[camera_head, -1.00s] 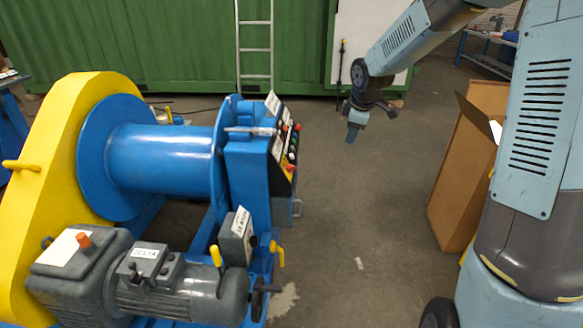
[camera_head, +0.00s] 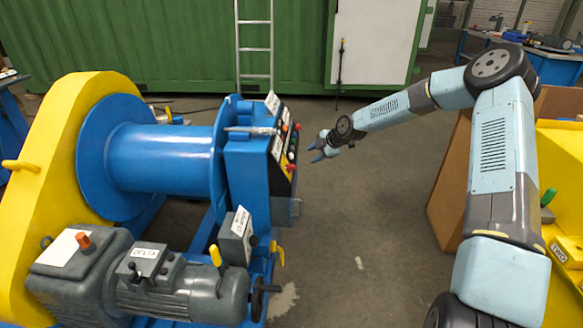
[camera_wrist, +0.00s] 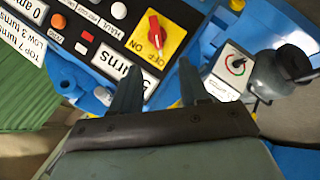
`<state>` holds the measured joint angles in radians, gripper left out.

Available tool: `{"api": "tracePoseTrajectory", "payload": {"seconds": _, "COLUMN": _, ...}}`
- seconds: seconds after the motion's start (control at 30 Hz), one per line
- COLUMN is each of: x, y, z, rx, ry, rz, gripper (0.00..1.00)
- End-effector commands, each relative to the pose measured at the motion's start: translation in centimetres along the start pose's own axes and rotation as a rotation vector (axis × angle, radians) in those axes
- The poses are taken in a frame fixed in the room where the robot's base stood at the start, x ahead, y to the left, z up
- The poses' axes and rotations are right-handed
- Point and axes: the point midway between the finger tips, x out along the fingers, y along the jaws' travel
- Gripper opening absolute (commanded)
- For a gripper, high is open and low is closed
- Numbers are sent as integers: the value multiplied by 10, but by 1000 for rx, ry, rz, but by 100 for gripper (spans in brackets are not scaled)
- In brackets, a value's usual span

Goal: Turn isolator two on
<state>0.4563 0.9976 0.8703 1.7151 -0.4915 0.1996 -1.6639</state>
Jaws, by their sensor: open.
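My gripper (camera_head: 317,151) is open and empty, in front of the winch's control panel (camera_head: 283,150) and a little right of it in the head view. In the wrist view its two fingers (camera_wrist: 157,85) point at the panel, apart from each other. Ahead of them is a red rotary switch (camera_wrist: 155,31) on a yellow plate marked OFF and ON. I cannot tell its setting for sure, nor any isolator number there. At the head view's right edge, a yellow housing (camera_head: 570,160) has a green handle (camera_head: 548,197) and a small label (camera_head: 558,252) that seems to read TWO.
The blue winch drum (camera_head: 160,158) and grey motor (camera_head: 180,295) stand at left. A brown board (camera_head: 450,190) stands behind my arm. Floor between winch and arm is clear.

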Motion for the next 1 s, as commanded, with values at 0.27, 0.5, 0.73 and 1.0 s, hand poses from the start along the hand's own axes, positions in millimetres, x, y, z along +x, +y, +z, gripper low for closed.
{"api": "tracePoseTrajectory", "payload": {"seconds": 0.27, "x": 19, "y": 2, "z": 5, "rx": -26, "ry": 24, "rz": 33, "gripper": 45}}
{"api": "tracePoseTrajectory", "payload": {"seconds": 0.5, "x": 52, "y": 3, "z": 4, "rx": -24, "ry": 24, "rz": 32, "gripper": 45}}
{"api": "tracePoseTrajectory", "payload": {"seconds": 0.73, "x": 93, "y": 5, "z": 2, "rx": -26, "ry": 24, "rz": 32, "gripper": 45}}
{"api": "tracePoseTrajectory", "payload": {"seconds": 1.0, "x": 134, "y": 6, "z": 1, "rx": -25, "ry": 24, "rz": 32, "gripper": 45}}
